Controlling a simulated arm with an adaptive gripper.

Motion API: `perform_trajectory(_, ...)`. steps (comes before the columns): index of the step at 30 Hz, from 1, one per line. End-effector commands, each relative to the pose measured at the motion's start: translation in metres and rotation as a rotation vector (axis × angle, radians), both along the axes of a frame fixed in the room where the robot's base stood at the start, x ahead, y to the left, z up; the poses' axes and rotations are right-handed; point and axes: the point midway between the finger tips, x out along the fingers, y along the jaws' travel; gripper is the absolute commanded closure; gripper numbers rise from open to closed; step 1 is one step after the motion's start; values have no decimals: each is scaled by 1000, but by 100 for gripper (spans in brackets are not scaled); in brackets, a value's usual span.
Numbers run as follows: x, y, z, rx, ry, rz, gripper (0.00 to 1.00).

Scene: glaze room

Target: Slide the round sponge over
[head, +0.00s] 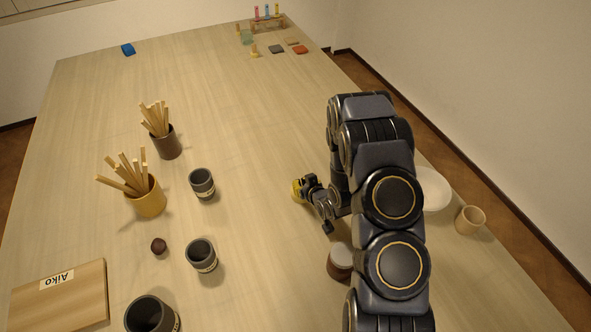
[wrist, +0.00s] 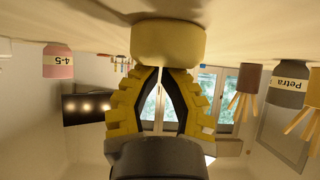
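The round sponge (wrist: 168,42) is a pale yellow disc on the table, seen upside down in the wrist view, right in front of my fingertips. My gripper (wrist: 161,70) has yellow-and-black fingers whose tips come together with nothing visible between them. The tips look close against the sponge's side; whether they touch it I cannot tell. In the head view my gripper (head: 299,189) is low over the middle of the table, pointing left. There I cannot clearly separate the sponge from the yellow fingers.
To the left stand dark cups (head: 202,183), (head: 201,255), a yellow pot of sticks (head: 147,198) and a brown pot of sticks (head: 166,142). A pale plate (head: 436,190) and beige cup (head: 470,220) are right of my arm. The table's middle beyond my gripper is clear.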

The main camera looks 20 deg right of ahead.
Motion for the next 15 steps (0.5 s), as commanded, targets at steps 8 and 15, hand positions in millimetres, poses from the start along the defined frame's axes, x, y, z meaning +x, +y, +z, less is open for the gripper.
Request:
perform_trajectory(8,-20,1,-6,6,28,-2,100)
perform_trajectory(15,-21,2,-7,6,31,-2,100)
